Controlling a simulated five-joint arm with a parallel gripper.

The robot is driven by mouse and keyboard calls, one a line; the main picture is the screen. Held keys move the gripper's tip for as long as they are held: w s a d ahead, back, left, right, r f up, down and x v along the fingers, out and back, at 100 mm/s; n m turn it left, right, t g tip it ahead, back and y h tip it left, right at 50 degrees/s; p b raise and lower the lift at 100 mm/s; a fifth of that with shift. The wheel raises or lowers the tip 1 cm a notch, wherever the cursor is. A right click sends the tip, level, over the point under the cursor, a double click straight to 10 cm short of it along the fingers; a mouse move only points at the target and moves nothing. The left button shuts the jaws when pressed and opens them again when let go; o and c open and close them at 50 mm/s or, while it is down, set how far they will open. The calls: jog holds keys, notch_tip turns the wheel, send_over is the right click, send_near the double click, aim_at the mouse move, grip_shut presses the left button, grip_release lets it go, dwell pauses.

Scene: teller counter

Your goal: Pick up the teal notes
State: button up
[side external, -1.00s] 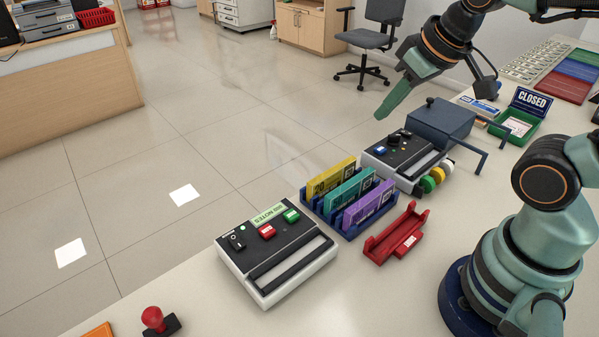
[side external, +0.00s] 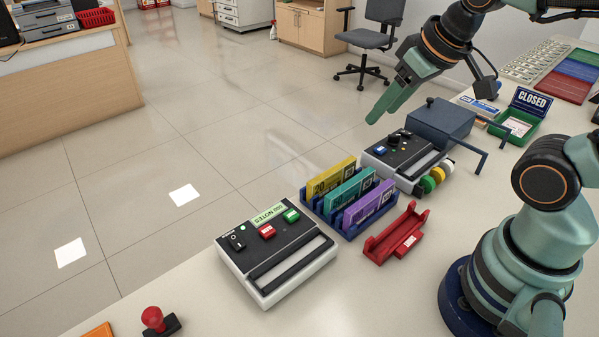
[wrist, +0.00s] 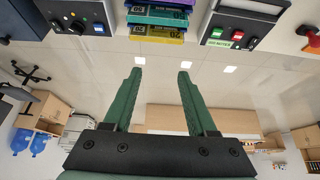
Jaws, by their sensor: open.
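The teal notes (side external: 350,189) stand upright in the middle slot of a blue rack (side external: 361,230), between yellow notes (side external: 331,178) and purple notes (side external: 369,205). My gripper (side external: 383,115) is open and empty, raised up and to the right of the rack in the side view. In the wrist view its two green fingers (wrist: 161,72) are spread apart, with nothing between them.
A note machine (side external: 275,250) stands left of the rack, another machine (side external: 405,158) to its right. A red tray (side external: 396,240) lies in front. A dark blue box (side external: 440,118) with a handle and a green tray (side external: 513,127) stand farther right.

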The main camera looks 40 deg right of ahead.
jog(key=m, duration=0.1)
jog(key=m+g, duration=0.6)
jog(key=m, duration=1.1)
send_over(352, 182)
notch_tip(352, 182, down, 10)
jog(key=f, duration=0.7)
jog(key=shift+w+a, duration=0.1)
jog(key=shift+w, duration=0.3)
jog(key=f, duration=0.3)
jog(key=shift+s+f, duration=0.4)
jog(key=shift+f, duration=0.7)
grip_shut()
